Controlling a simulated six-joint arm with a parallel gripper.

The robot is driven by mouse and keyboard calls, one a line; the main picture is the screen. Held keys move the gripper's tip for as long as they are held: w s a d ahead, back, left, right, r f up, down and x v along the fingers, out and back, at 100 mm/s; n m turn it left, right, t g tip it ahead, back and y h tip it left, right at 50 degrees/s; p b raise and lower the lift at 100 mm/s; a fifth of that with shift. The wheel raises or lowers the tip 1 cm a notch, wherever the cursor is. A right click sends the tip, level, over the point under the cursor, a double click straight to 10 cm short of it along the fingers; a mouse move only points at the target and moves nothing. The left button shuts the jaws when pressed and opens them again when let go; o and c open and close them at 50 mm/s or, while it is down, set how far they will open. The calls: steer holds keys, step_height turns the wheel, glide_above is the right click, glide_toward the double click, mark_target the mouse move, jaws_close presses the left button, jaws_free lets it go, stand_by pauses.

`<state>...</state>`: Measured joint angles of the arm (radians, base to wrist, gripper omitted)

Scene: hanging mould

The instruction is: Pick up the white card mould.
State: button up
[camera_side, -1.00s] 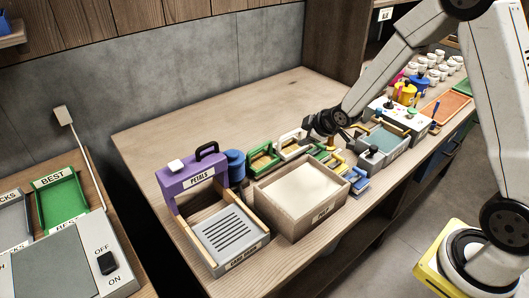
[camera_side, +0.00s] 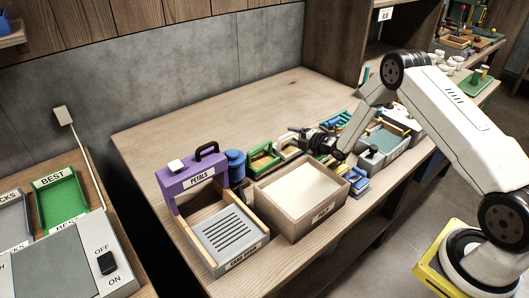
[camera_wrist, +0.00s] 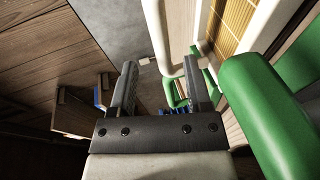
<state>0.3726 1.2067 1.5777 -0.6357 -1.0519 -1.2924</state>
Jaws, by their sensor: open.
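The white card mould (camera_side: 286,154) stands at the back of the bench, right of the green mould (camera_side: 262,157), partly hidden by my gripper in the side view. In the wrist view its white frame (camera_wrist: 172,28) and golden mesh (camera_wrist: 231,22) fill the top. My gripper (camera_side: 296,131) is open at the white mould, its fingers pointing left in the side view. In the wrist view, one white bar of the frame shows above and between the spread fingertips (camera_wrist: 160,72). I cannot tell whether they touch it. A green rounded bar (camera_wrist: 265,115) is close on the right.
A wooden vat of pale pulp (camera_side: 272,208) stands in front. Yellow and blue pieces (camera_side: 357,182) crowd the right. The bench's back left is clear.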

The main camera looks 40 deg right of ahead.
mark_target(289, 136)
steer(key=shift+d+f+n, duration=0.15)
steer(key=shift+f+n, duration=0.1)
steer(key=shift+n, duration=0.05)
steer(key=shift+w, duration=0.15)
steer(key=shift+x, duration=2.35)
jaws_close()
